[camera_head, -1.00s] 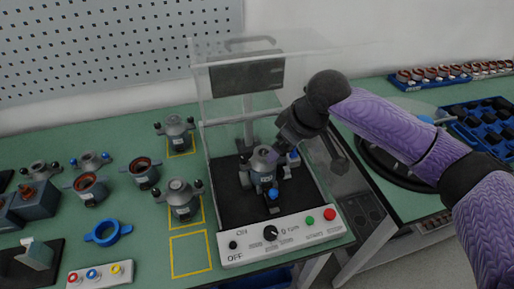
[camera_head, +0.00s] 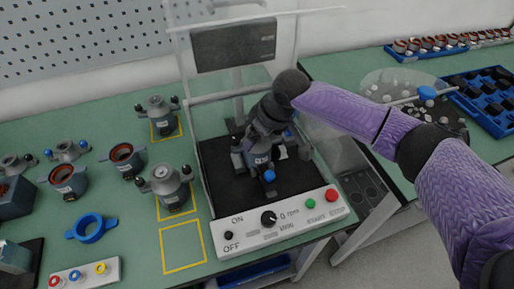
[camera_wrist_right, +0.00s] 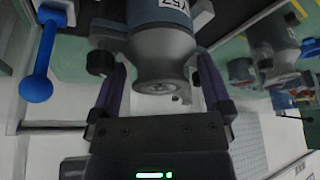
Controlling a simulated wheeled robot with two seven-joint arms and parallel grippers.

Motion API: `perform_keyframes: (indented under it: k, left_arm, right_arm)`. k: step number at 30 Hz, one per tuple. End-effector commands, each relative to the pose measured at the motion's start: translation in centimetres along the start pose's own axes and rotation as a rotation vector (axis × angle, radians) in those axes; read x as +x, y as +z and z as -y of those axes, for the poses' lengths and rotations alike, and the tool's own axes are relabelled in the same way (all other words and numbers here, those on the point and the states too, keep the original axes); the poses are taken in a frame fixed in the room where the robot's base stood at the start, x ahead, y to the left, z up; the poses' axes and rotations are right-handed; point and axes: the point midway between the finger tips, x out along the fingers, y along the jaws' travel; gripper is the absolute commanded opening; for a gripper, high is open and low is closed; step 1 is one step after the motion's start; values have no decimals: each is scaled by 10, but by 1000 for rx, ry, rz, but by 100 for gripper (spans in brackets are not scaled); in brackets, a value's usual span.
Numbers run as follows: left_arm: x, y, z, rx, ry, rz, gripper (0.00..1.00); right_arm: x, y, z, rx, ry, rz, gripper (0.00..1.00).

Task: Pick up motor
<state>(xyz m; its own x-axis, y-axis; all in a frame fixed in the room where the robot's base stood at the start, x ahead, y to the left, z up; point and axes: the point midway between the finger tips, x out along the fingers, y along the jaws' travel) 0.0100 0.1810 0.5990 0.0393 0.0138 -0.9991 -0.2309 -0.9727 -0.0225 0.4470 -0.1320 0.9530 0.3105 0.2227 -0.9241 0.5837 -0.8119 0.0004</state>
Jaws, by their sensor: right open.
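The grey motor (camera_head: 262,160), with a blue-tipped knob at its front, stands on the black bed of the test station (camera_head: 215,183), under the clear cover. My right gripper (camera_head: 268,135) is over the top of this motor and hides part of it. In the right wrist view, the open fingers of my right gripper (camera_wrist_right: 162,75) stand on either side of the motor's round grey end (camera_wrist_right: 165,50). I cannot tell whether they touch it. Other similar motors stand at the left, at the back (camera_head: 157,112) and nearer the front (camera_head: 166,187). My left gripper is not in view.
The station's control panel (camera_head: 290,232) has a dial and green and red buttons. An empty yellow square (camera_head: 183,262) lies left of it. A blue ring (camera_head: 90,228) and a three-button box (camera_head: 85,273) lie at the left. Blue trays (camera_head: 480,110) stand at the right.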

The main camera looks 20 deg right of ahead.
Motion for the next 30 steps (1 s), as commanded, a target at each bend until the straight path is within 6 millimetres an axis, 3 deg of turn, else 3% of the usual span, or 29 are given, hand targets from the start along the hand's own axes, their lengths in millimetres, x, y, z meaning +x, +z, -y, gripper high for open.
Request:
perform_keyframes:
  k: [1,2,14,30]
  left_arm:
    - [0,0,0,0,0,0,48]
    - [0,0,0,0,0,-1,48]
    - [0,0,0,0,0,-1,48]
    - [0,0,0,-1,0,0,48]
  right_arm:
    - [0,0,0,0,0,0,94]
    - [0,0,0,0,0,0,87]
    - [0,1,0,0,-1,2,3]
    - [2,2,1,0,-3,7,0]
